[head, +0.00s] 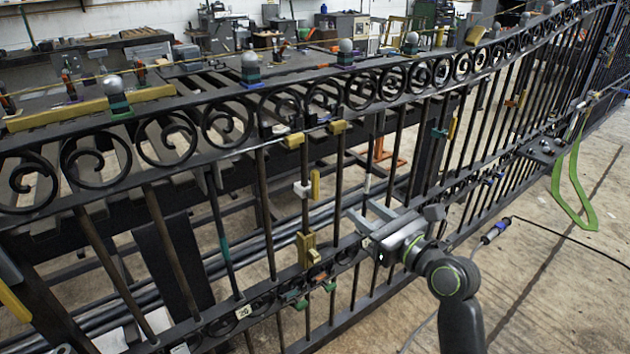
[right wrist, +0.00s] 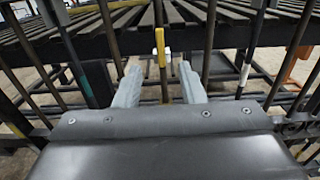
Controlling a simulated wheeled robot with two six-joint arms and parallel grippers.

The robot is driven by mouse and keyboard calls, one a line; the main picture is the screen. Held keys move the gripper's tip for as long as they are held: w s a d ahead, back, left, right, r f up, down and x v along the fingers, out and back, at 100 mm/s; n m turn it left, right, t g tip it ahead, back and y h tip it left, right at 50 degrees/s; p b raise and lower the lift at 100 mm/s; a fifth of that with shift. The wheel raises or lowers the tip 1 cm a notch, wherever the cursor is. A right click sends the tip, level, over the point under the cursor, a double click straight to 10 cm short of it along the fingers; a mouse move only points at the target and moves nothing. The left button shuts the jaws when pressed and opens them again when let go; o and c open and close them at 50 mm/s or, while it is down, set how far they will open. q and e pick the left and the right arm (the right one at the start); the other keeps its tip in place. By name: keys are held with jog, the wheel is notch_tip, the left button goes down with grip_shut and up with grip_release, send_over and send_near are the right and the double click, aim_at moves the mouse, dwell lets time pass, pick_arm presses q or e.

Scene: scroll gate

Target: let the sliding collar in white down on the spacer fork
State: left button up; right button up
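The white sliding collar (head: 301,190) sits around a dark upright bar of the gate, with a yellow handle (head: 315,184) at its right side. The collar (right wrist: 165,55) and its yellow handle also show in the right wrist view, straight ahead between my fingers. A brass-yellow fork-like block (head: 307,250), which looks like the spacer fork, is lower on the same bar, with a clear gap below the collar. My right gripper (head: 367,214) is open and empty, to the right of the collar and apart from it. My left gripper is not in view.
Close-set gate bars, a scroll band and a lower rail (head: 240,312) surround the collar. Other yellow blocks (head: 294,141) sit above it near the top rail. A slatted bench stands behind the gate. A green strap (head: 572,195) hangs at the right.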

aim_at(317, 176)
jog(key=b+x, duration=0.3)
jog(key=x, duration=1.3)
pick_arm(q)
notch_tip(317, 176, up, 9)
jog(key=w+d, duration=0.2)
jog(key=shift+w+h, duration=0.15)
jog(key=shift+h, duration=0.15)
pick_arm(e)
jog(key=shift+w+a, duration=0.4)
jog(key=shift+w, duration=0.1)
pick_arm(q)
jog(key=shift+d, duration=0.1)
pick_arm(e)
grip_shut()
